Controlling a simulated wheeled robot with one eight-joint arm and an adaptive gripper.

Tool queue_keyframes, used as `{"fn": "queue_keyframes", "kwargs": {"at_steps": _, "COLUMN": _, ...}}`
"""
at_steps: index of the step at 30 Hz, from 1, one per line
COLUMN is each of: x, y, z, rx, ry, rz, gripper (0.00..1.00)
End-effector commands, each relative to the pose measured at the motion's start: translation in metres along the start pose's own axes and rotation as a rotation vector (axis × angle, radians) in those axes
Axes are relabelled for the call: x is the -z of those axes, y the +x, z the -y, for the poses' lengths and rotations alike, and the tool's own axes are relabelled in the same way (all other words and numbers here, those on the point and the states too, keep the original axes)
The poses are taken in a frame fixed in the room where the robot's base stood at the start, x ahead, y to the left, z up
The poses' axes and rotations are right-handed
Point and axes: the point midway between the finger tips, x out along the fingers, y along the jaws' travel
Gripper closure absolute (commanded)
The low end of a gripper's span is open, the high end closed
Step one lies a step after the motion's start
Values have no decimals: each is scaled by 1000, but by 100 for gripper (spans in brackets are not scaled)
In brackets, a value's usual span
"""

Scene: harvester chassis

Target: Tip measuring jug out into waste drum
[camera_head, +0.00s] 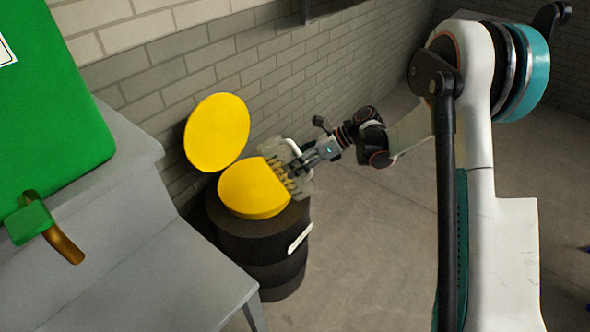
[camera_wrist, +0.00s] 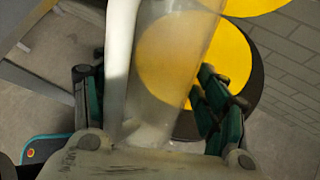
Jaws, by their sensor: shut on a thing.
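The measuring jug (camera_head: 273,149) is translucent with a pale handle. It is over the right side of the waste drum (camera_head: 262,250), a dark drum with a yellow round top (camera_head: 247,193). A raised yellow lid (camera_head: 217,132) stands behind that top. My gripper (camera_head: 298,168) is shut on the jug. In the wrist view the clear jug body (camera_wrist: 172,65) lies between the dark fingers of my gripper (camera_wrist: 155,105), with the yellow top beyond it. The jug looks tilted, but its mouth and contents cannot be made out.
A grey bench (camera_head: 140,250) stands left of the drum, with a green container (camera_head: 50,110) with a brass-coloured spout on it. A brick wall (camera_head: 290,60) runs behind the drum. The floor (camera_head: 370,250) right of the drum is clear.

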Motion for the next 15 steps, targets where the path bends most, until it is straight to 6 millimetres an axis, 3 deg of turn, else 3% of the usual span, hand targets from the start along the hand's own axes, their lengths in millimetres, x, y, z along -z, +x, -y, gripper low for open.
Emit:
{"fn": "queue_keyframes", "kwargs": {"at_steps": 6, "x": 1, "y": 8, "z": 5, "rx": 2, "ry": -117, "rz": 259, "gripper": 68}}
{"fn": "queue_keyframes", "kwargs": {"at_steps": 15, "x": 0, "y": 33, "z": 16, "rx": -1, "ry": -226, "rz": 491, "gripper": 68}}
